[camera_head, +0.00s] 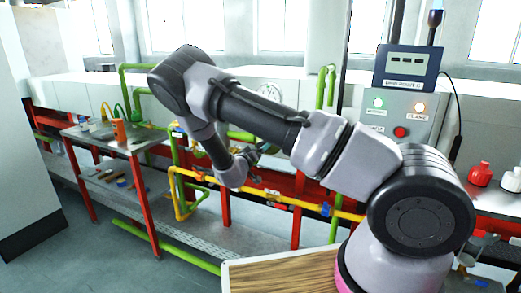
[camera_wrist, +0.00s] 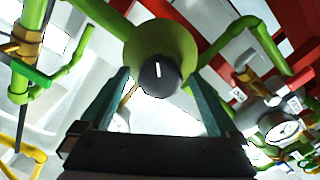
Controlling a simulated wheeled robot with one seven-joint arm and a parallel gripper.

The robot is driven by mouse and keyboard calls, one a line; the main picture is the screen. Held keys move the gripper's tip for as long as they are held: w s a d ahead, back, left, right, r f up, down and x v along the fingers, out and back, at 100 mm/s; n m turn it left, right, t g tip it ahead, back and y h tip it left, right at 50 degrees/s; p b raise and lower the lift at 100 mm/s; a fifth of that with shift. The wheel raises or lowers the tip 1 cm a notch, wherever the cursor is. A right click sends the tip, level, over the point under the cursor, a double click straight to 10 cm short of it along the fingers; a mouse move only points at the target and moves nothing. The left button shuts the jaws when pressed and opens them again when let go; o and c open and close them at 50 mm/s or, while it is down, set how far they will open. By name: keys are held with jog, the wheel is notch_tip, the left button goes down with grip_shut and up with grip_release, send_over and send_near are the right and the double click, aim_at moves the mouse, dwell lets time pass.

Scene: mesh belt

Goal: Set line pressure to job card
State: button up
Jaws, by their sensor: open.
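In the wrist view a dark round knob (camera_wrist: 160,76) with a white mark sits on a yellow-green round body (camera_wrist: 160,40) on green pipework. My gripper (camera_wrist: 158,82) is open, its two teal fingers on either side of the knob. A gap seems to show on both sides; contact cannot be told. A white dial gauge (camera_wrist: 284,131) is at the right of the wrist view, its reading too small to tell. In the head view my gripper (camera_head: 264,152) is at the pipework and the knob is hidden. A dial (camera_head: 268,91) shows partly behind my arm. I cannot make out a job card.
Green and yellow pipes (camera_head: 182,190) run close around my gripper. A grey control box (camera_head: 412,105) with lit lamps and a display (camera_head: 406,68) stands at right.

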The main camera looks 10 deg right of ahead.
jog(key=v, duration=1)
jog(key=shift+s+a, duration=0.2)
jog(key=shift+s, duration=0.1)
